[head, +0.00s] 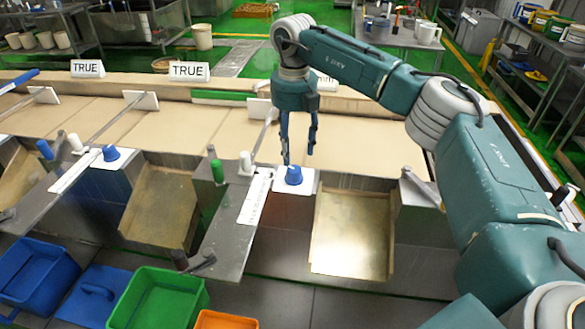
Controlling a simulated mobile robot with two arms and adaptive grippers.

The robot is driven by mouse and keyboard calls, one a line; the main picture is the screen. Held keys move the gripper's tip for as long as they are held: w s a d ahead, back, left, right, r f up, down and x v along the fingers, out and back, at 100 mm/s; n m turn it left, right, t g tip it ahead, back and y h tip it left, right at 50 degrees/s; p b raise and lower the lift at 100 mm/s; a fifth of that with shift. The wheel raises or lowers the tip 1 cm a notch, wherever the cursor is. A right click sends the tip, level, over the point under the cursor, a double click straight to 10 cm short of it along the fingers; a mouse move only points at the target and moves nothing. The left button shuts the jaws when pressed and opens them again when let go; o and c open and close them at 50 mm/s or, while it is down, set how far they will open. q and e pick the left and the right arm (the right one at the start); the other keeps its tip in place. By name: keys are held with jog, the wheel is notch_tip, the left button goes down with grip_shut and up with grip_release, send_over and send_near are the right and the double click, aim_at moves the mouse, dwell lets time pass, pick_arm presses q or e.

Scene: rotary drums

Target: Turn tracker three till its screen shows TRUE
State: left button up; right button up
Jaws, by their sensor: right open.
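A blue knob (293,176) stands on a white plate (281,187) near the middle of the head view. My right gripper (298,158) points down just above and behind this knob in the picture. Its two blue fingers are apart with nothing between them. A second blue knob (110,153) sits on a white plate further left. Two white screens, one at the far left (87,68) and one right of it (188,71), read TRUE. A third screen (327,82) is mostly hidden behind my right gripper and arm, so its text cannot be read. My left gripper is not in view.
Metal chutes, one in the middle (352,233) and one to the left (160,206), slope toward the front. A green handle (217,171) and a white peg (246,161) stand left of the nearer knob. A green bin (158,298) and blue bins (35,272) are below.

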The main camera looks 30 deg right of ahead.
aim_at(294, 169)
notch_tip(294, 169, down, 8)
jog(key=shift+s+r+p, duration=0.1)
jog(key=shift+r+p, duration=0.15)
jog(key=shift+p, duration=0.85)
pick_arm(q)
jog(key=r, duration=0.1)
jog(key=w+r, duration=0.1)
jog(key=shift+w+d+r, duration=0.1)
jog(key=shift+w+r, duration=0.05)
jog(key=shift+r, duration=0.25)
pick_arm(e)
jog(key=shift+c, duration=0.6)
jog(key=c, duration=1)
